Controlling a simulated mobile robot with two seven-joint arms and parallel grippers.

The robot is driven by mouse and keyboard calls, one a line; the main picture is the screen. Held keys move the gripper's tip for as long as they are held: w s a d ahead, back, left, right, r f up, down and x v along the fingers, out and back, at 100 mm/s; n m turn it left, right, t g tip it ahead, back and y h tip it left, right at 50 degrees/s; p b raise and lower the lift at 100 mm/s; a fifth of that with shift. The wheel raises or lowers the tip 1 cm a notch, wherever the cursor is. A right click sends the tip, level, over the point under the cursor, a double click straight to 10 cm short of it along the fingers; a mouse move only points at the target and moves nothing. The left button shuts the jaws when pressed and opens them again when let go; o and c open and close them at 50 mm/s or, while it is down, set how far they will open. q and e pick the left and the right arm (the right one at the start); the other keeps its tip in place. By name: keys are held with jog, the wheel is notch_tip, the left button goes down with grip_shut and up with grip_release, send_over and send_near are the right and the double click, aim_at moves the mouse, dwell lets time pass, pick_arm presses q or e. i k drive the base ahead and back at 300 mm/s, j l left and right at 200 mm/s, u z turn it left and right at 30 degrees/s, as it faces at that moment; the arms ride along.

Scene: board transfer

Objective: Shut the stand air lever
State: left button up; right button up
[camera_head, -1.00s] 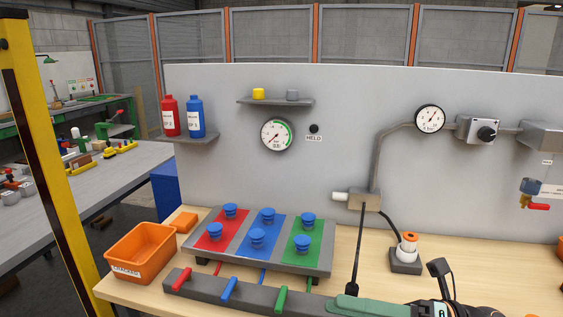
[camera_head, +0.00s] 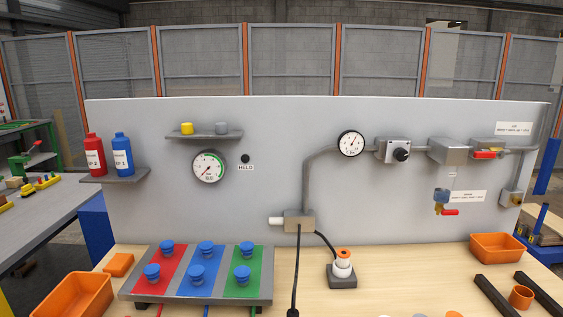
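Two red-handled valves show on the right of the grey back panel. The upper red lever (camera_head: 485,155) lies level along the pipe run, below a white sign (camera_head: 513,129). The lower red lever (camera_head: 450,212) points right from a brass valve under a blue fitting (camera_head: 441,195), beside another white label (camera_head: 468,196). The lettering is too small to read surely, so I cannot tell which is the stand air lever. Neither of my grippers is in view.
A round gauge (camera_head: 351,143) and a knob box (camera_head: 399,151) sit left along the pipe. Below stand an orange bin (camera_head: 497,246), dark rails (camera_head: 497,297) and an orange cup (camera_head: 521,297). A plug on a base (camera_head: 342,273) stands mid-bench. Bench between plug and bin looks mostly clear.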

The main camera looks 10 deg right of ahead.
aim_at(477, 154)
jog(key=z, duration=1.65)
jog(key=u, duration=0.4)
jog(key=l+u, duration=0.7)
jog(key=u, duration=0.2)
jog(key=k+l+u, duration=0.1)
jog(key=l, duration=0.2)
jog(key=l+u, duration=0.1)
jog(key=l, duration=0.2)
jog(key=k+l+u, duration=0.1)
jog(key=k+l, duration=0.05)
jog(key=l, duration=0.15)
